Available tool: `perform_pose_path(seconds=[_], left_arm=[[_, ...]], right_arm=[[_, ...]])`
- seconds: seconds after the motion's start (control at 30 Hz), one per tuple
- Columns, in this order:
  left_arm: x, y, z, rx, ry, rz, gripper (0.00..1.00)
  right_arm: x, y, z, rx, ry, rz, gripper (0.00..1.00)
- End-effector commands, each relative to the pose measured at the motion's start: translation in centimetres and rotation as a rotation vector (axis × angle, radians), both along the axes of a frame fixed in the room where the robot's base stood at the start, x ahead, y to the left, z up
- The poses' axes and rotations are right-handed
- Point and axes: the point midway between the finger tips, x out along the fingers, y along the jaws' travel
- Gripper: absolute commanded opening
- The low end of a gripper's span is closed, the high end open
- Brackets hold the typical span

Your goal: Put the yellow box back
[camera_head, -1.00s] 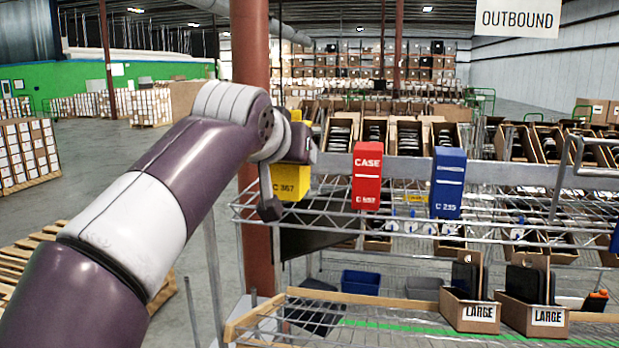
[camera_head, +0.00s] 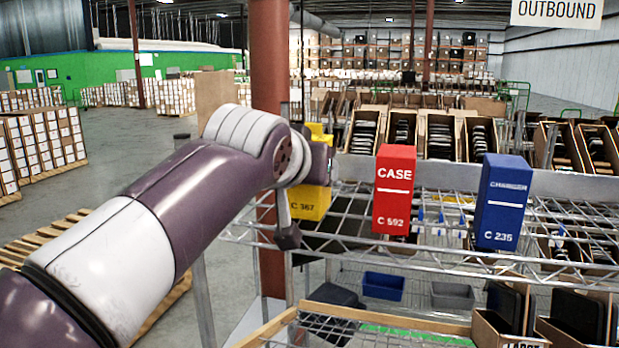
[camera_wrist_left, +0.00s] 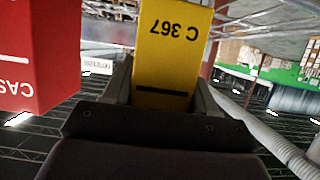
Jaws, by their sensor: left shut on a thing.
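The yellow box (camera_head: 309,202), marked C 367, is at the left end of the wire shelf row, partly hidden behind my left arm and gripper. My left gripper (camera_head: 292,215) is shut on it. In the left wrist view the yellow box (camera_wrist_left: 172,45) stands between the two fingers of my left gripper (camera_wrist_left: 165,85). I cannot tell whether its base touches the shelf. The red CASE box (camera_head: 394,188) stands upright to its right, with a gap; it also shows in the left wrist view (camera_wrist_left: 38,55). My right gripper is out of view.
A blue charger box (camera_head: 503,205) stands on the wire shelf (camera_head: 430,250) right of the red box. Open cartons (camera_head: 440,138) line the rack behind. A red column (camera_head: 269,80) rises behind my left arm.

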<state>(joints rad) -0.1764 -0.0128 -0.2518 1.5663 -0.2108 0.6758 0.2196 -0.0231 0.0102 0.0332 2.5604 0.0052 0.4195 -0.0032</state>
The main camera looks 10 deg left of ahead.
Motion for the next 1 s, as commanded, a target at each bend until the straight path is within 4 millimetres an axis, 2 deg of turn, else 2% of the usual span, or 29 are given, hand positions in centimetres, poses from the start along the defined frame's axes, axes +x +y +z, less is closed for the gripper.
perform_pose_path(seconds=[0.4, 0.43, 0.5, 0.87, 1.0], left_arm=[[0.0, 0.0, -0.8, 0.0, -0.003, 0.0, 0.04], [0.0, 0.0, -0.7, 0.0, -0.002, 0.0, 0.64], [0.0, 0.0, -0.7, 0.0, -0.001, 0.0, 0.83], [-0.1, 0.0, -0.1, 0.0, -0.002, 0.0, 0.83], [-2.5, 0.1, 0.2, -0.001, -0.006, -0.002, 0.83]], right_arm=[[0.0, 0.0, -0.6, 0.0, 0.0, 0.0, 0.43], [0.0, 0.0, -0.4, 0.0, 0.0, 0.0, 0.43], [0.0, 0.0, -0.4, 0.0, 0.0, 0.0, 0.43], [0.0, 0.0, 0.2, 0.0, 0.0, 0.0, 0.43], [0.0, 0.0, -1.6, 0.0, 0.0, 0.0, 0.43]])
